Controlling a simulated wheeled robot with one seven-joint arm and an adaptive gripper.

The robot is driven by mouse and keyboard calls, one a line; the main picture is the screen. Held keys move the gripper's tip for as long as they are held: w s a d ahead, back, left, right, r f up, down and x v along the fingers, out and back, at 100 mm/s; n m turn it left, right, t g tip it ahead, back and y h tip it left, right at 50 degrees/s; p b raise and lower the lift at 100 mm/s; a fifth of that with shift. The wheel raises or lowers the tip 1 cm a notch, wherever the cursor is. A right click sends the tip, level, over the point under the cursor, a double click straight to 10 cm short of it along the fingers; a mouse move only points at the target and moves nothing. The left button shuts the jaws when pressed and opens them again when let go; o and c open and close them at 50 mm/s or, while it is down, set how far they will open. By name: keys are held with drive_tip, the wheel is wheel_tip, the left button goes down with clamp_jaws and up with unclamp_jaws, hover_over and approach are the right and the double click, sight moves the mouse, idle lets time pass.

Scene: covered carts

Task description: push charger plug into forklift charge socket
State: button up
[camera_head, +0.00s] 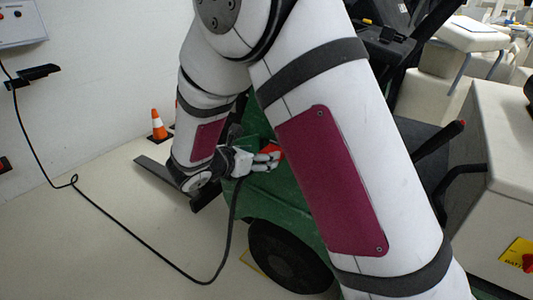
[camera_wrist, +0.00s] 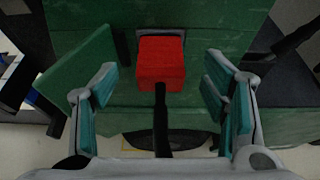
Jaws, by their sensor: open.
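The charger plug (camera_wrist: 161,65) is a red block with a black cable (camera_wrist: 161,120) running from its near side. In the wrist view it sits in front of a dark grey socket (camera_wrist: 160,32) on the green forklift body (camera_wrist: 220,20). The socket is mostly hidden by the plug, and I cannot tell how deep the plug sits. My gripper (camera_wrist: 160,85) is open, with its teal-padded fingers apart on either side of the plug and gaps on both sides. In the head view a bit of red plug (camera_head: 277,151) shows at my gripper (camera_head: 266,160), beside the forklift.
The cable (camera_head: 130,234) runs along the floor to a wall charger box (camera_head: 20,28). An orange cone (camera_head: 158,125) stands by the wall. A beige cabinet (camera_head: 500,200) stands at right. A green flap (camera_wrist: 75,75) stands left of the plug.

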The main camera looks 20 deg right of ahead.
drive_tip(key=v, duration=0.6)
drive_tip(key=shift+s+a, duration=0.25)
drive_tip(key=shift+s, duration=0.05)
drive_tip(key=shift+r, duration=0.1)
